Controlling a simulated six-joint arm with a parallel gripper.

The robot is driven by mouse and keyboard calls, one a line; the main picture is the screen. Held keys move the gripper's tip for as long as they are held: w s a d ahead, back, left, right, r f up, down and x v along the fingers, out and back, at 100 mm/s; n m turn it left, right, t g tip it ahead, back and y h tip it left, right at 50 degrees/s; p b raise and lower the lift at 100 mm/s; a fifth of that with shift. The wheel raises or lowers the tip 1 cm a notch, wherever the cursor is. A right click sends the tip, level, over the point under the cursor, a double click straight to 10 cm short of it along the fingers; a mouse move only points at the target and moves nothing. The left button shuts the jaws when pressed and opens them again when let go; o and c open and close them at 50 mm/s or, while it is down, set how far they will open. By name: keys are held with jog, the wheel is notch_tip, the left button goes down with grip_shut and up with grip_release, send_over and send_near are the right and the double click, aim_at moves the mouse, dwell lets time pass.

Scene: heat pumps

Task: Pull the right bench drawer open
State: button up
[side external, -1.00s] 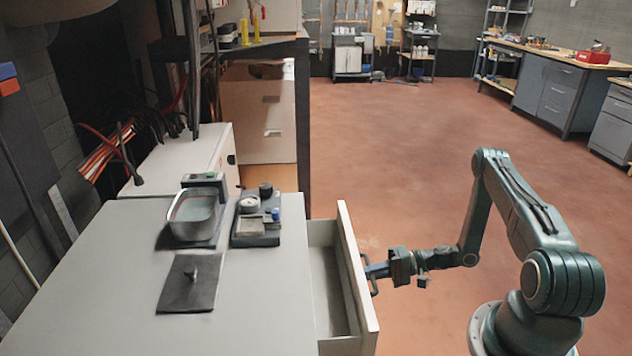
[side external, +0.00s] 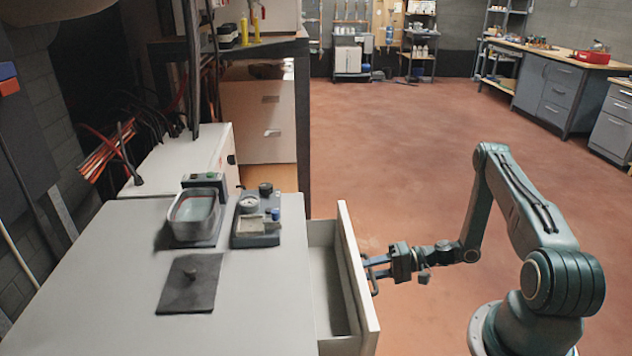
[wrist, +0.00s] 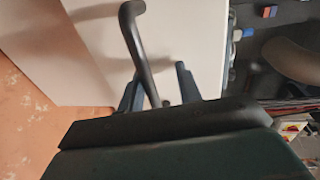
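The bench drawer (side external: 345,225) stands pulled out from the right side of the grey bench, its inside visible and empty-looking in the side view. Its dark bar handle (side external: 375,286) is on the outer face. My gripper (side external: 374,267) is at the handle, with its blue fingers spread apart. In the wrist view, the handle (wrist: 135,40) runs between the two fingers of my gripper (wrist: 157,82), close to the left one, with a gap to the right one. Whether the left finger touches the handle cannot be told. The pale drawer front (wrist: 195,35) lies behind it.
A white cabinet (side external: 185,158) stands behind the bench. The red floor (side external: 400,160) around my arm is clear.

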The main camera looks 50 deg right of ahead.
jog(key=o, duration=1.1)
notch_tip(320, 180, up, 9)
jog(key=shift+f, duration=0.15)
notch_tip(320, 180, up, 8)
jog(key=shift+f, duration=0.1)
jog(key=c, duration=1.1)
jog(key=shift+r, duration=1.15)
